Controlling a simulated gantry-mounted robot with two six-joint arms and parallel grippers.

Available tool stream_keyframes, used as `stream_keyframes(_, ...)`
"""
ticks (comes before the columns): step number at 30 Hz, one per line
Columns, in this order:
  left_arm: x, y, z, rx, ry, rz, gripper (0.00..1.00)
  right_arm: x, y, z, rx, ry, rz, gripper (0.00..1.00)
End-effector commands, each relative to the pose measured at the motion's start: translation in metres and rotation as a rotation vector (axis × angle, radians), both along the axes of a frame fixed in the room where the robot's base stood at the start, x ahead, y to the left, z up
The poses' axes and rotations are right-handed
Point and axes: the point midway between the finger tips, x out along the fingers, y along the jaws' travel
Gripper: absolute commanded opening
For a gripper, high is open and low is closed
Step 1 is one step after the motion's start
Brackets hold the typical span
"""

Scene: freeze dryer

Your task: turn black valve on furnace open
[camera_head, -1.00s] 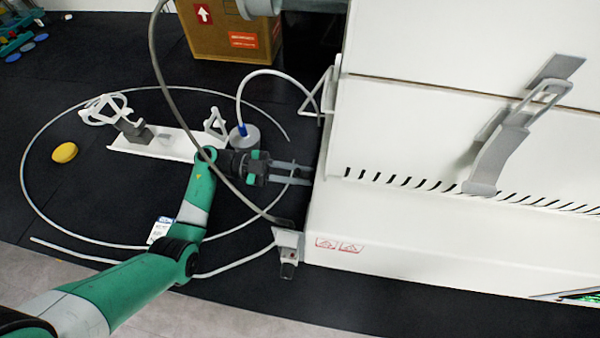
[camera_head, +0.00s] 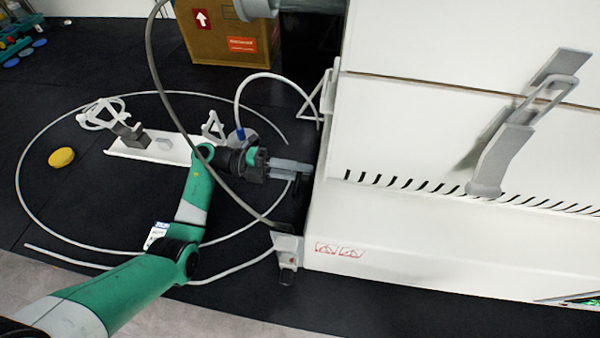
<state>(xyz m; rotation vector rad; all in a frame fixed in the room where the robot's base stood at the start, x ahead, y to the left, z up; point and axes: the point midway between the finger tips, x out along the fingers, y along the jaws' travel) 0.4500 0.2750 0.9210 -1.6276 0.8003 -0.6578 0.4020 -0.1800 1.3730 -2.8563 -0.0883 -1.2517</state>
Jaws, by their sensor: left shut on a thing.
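The white furnace body (camera_head: 440,235) fills the right side of the head view. My left arm comes in from the lower left, and my left gripper (camera_head: 296,171) is at the furnace's left side wall. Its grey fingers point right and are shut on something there. That is where the black valve would be, but it is mostly hidden behind the fingers and the furnace edge, so its angle cannot be told. My right gripper is not in view.
A grey hose (camera_head: 155,75) arches over my left wrist. A white hose loop (camera_head: 50,232) lies on the dark floor around a white bracket (camera_head: 125,152) and a yellow object (camera_head: 61,157). A cardboard box (camera_head: 225,50) stands behind. A grey latch (camera_head: 505,155) is on the furnace front.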

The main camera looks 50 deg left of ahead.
Motion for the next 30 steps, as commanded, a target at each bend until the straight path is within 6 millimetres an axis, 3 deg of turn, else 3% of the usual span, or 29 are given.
stream_keyframes(12,0.0002,0.0003,0.0038,0.117,-0.151,0.000,0.00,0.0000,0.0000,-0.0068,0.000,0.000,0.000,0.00)
stream_keyframes(28,0.0002,0.0003,0.0047,0.130,-0.170,0.000,0.00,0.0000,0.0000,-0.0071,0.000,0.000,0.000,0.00)
stream_keyframes(29,0.0002,0.0003,0.0047,0.129,-0.169,0.000,0.28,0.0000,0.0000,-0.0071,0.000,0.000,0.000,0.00)
stream_keyframes(30,0.0002,0.0003,0.0047,0.129,-0.169,0.000,0.35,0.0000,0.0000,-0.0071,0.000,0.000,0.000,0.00)
